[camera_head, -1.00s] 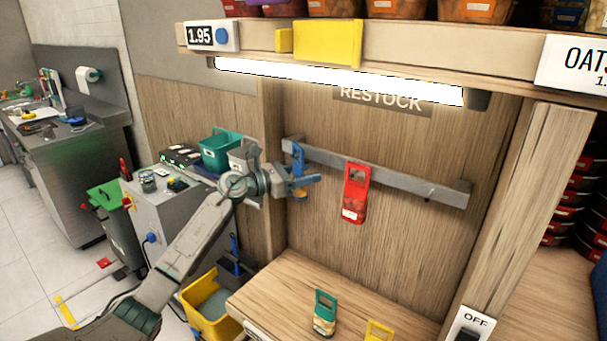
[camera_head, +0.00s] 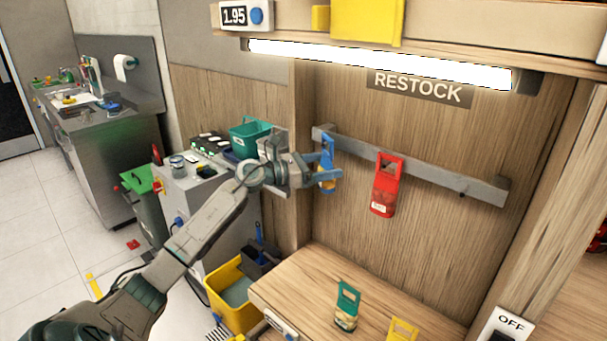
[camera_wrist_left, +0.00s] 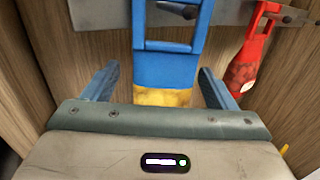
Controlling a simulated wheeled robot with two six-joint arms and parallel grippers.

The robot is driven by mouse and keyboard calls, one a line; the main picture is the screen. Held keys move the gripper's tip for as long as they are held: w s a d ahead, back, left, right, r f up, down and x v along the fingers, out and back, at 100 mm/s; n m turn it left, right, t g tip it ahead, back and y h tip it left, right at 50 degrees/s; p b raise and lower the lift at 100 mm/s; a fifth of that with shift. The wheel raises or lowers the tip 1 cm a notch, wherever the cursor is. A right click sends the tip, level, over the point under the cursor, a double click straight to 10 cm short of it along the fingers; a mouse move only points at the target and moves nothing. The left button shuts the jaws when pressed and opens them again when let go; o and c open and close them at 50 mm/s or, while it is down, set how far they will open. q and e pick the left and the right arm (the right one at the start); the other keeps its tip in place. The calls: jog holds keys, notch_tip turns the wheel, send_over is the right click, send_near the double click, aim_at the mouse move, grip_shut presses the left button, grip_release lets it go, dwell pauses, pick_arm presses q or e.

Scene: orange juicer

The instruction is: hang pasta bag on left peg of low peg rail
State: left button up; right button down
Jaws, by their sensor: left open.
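A blue bag with a yellow lower part (camera_head: 327,166) is at the left end of the grey peg rail (camera_head: 400,165). In the left wrist view the blue bag (camera_wrist_left: 165,70) hangs upright, and a peg shows in its handle opening. My left gripper (camera_wrist_left: 158,85) is open, with one finger on each side of the bag and gaps between; in the head view the gripper (camera_head: 322,172) is at the bag. No label naming pasta is readable. My right gripper is out of view.
A red bag (camera_head: 385,187) hangs on the rail's middle. The right peg (camera_head: 462,194) is bare. A green-topped bag (camera_head: 346,306) and a yellow-topped one (camera_head: 402,332) stand on the wooden shelf (camera_head: 300,285) below. A wooden side panel is close left of the rail.

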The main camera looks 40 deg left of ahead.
pick_arm(q)
jog(key=b+v, duration=0.1)
jog(key=v, duration=0.1)
jog(key=b+v, duration=0.1)
jog(key=v, duration=0.1)
jog(key=b+v, duration=0.1)
jog(key=v, duration=0.1)
jog(key=shift+f, duration=0.3)
jog(key=shift+s+a+r+b, duration=0.25)
jog(key=shift+s+a+b, duration=0.25)
jog(key=shift+s+b, duration=0.25)
jog(key=shift+w, duration=0.1)
